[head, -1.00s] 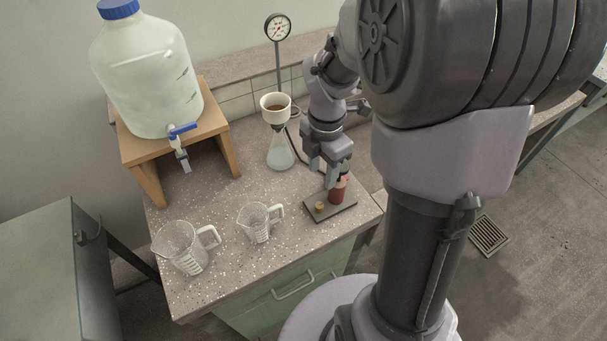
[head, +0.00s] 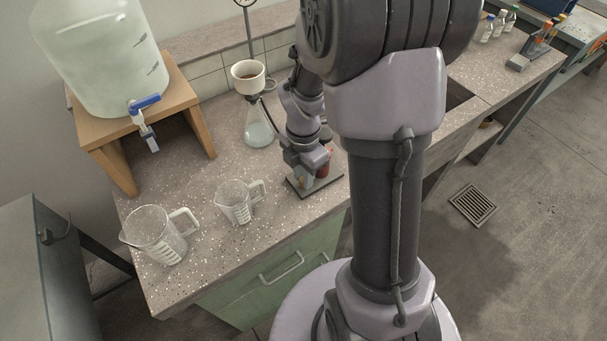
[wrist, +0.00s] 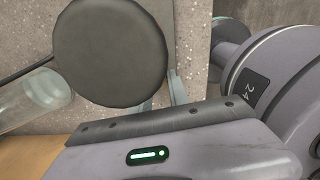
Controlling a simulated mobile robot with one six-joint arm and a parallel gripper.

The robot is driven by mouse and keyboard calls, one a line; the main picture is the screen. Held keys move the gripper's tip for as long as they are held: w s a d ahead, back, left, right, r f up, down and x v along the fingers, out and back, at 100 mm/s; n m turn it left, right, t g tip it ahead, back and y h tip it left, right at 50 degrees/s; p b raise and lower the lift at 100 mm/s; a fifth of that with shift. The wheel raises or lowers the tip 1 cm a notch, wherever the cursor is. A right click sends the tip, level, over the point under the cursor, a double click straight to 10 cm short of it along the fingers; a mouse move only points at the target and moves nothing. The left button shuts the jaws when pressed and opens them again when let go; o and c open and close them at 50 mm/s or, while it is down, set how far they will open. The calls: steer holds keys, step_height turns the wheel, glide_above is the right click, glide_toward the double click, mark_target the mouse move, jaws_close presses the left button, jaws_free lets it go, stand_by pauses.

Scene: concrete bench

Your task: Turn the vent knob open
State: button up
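A dark flat plate (head: 326,184) lies near the front right of the bench. A red upright cylinder (head: 323,163) stands on it, partly covered by my gripper. My gripper (head: 303,178) points down over the plate's left part, just left of the red cylinder. The small brass-coloured knob seen earlier on that part is now hidden behind it. Whether the fingers touch or hold the knob cannot be told. In the wrist view a large dark round disc (wrist: 110,52) blocks most of the workspace; grey finger-like parts (wrist: 176,86) show only partly beside it.
A flask (head: 258,128) with a funnel cup (head: 248,77) stands behind the plate. Two clear measuring jugs (head: 158,237) (head: 234,203) stand to the left. A big bottle with a blue tap (head: 145,103) sits on a wooden stand (head: 200,124). The front-middle bench top is clear.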

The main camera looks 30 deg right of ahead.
jaws_close()
steer(key=shift+r+n+p, duration=0.2)
steer(key=shift+n+p, duration=0.4)
steer(key=shift+p, duration=0.25)
steer(key=shift+f, duration=0.1)
steer(key=o, duration=0.7)
jaws_free()
steer(key=shift+f, duration=0.1)
step_height(320, 180, up, 18)
steer(key=p, duration=0.8)
steer(key=shift+f, duration=0.25)
